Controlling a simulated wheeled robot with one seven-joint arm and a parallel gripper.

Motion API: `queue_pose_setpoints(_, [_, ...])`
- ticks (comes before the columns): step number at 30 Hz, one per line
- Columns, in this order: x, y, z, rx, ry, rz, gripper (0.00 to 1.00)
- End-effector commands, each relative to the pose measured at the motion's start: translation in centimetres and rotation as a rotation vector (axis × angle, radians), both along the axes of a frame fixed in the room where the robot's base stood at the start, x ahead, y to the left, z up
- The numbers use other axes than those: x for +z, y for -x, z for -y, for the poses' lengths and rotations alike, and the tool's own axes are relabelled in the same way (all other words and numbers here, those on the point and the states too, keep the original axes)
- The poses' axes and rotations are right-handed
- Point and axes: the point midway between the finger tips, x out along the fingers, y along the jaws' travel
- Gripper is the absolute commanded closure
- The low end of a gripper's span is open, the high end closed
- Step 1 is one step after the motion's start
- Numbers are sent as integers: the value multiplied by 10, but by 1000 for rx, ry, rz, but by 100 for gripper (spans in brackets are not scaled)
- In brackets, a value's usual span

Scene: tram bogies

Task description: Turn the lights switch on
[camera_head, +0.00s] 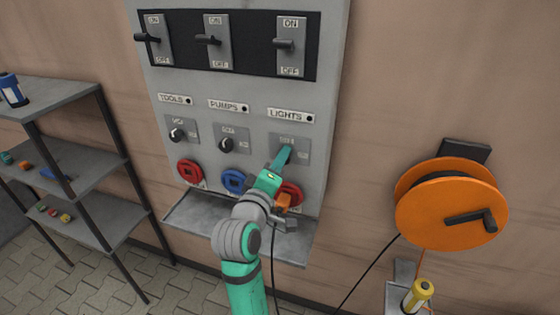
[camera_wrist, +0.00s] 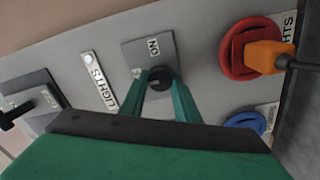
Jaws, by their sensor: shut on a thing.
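The lights switch is a black rotary knob (camera_wrist: 160,76) on a grey plate below the LIGHTS label (camera_head: 290,115). My gripper (camera_head: 286,153) reaches up to it, and in the head view its green fingers hide the knob. In the wrist view my gripper (camera_wrist: 162,88) has one finger on each side of the knob and is shut on it. ON is readable on the plate (camera_wrist: 147,48); which way the knob points is unclear.
A red socket (camera_wrist: 236,62) with an orange plug (camera_wrist: 266,54) sits below the switch. TOOLS (camera_head: 176,134) and PUMPS knobs (camera_head: 226,145) lie left, above red and blue sockets. Black levers (camera_head: 284,44) are above. An orange cable reel (camera_head: 450,213) hangs right; a shelf (camera_head: 60,88) stands left.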

Motion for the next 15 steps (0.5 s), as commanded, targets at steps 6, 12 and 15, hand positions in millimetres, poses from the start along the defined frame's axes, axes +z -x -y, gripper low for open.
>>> queue_pose_setpoints(6, [0,0,0,0,-39,12,94])
queue_pose_setpoints(12, [0,0,0,0,-145,46,94])
queue_pose_setpoints(15, [0,0,0,1,-222,72,94])
